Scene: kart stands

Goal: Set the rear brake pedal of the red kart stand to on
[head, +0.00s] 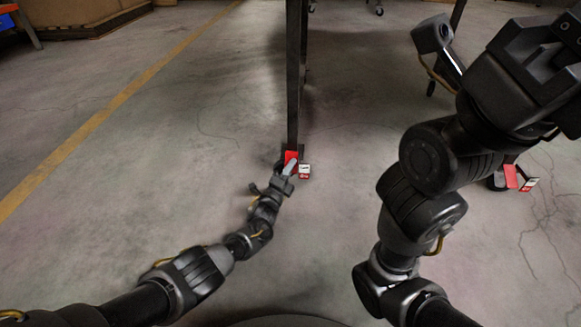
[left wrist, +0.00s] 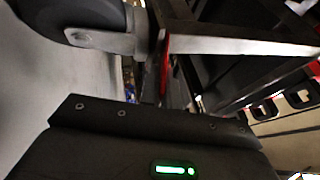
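A red brake pedal (head: 291,157) shows at the foot of a dark upright post, with a small red-and-white tag (head: 304,171) beside it. My left gripper (head: 284,172) is low at the floor, right at this pedal, and partly covers it. Whether it touches the pedal, and whether its fingers are open, I cannot tell. In the left wrist view, a red strip (left wrist: 166,62) shows beside a pale metal bar, beyond my dark gripper body. A second red pedal (head: 510,177) is at the right, partly behind my right arm. My right gripper (head: 543,48) is raised at the upper right; its fingers are unclear.
A dark caster wheel (left wrist: 82,14) with a grey bracket (left wrist: 105,42) is close in the left wrist view. The dark post (head: 293,75) rises beside my left gripper. A second red-and-white tag (head: 529,184) is at the right. The floor at left is clear.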

